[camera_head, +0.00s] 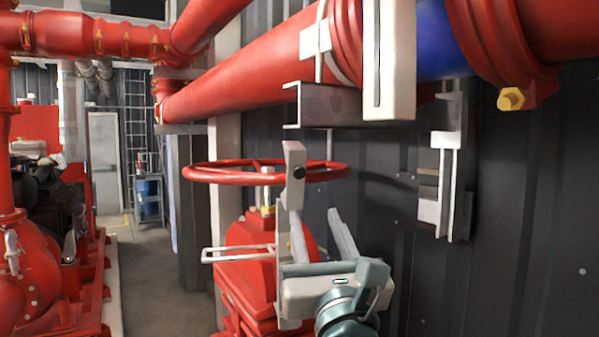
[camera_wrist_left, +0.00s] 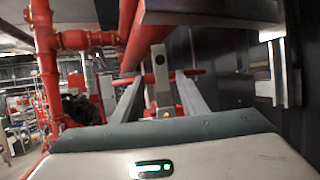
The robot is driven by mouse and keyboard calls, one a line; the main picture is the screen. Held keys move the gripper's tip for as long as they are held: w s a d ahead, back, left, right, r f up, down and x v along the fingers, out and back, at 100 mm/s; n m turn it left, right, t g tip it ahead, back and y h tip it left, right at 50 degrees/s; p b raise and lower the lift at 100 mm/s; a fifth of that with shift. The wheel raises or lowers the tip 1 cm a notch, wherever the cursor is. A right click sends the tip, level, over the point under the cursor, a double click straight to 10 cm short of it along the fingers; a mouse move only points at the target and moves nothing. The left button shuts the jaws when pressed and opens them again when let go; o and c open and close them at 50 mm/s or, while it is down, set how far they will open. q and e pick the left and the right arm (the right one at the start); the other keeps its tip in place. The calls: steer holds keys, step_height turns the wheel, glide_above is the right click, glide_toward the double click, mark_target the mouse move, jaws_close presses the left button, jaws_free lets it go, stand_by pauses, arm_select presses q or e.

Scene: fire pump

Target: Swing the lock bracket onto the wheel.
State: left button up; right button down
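The red hand wheel (camera_head: 215,172) lies flat on top of the red valve in the head view. Part of its rim shows in the left wrist view (camera_wrist_left: 188,73). The lock bracket (camera_head: 294,158), a pale upright plate with a dark round hole or pin, stands in front of the wheel's near rim in the head view; I cannot tell if they touch. My left gripper (camera_head: 315,217) is below the bracket's top, fingers pointing up and away, spread apart. In the left wrist view the bracket (camera_wrist_left: 161,68) appears between the fingers, with no visible contact. My right gripper is not in view.
A large red pipe (camera_head: 245,82) and a metal channel support (camera_head: 330,106) run above the wheel. A wall bracket (camera_head: 447,185) is at right on the dark corrugated wall. A pale rod loop (camera_head: 235,254) juts left from the valve. The floor (camera_head: 150,275) is clear at left.

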mark_target(299, 173)
arm_select(q)
steer(key=p+x, duration=0.8)
steer(key=x, duration=0.8)
steer(key=shift+a+r+p, duration=0.1)
steer(key=shift+p, duration=0.25)
steer(key=shift+w+a+r, duration=0.1)
steer(key=shift+w, duration=0.5)
jaws_close()
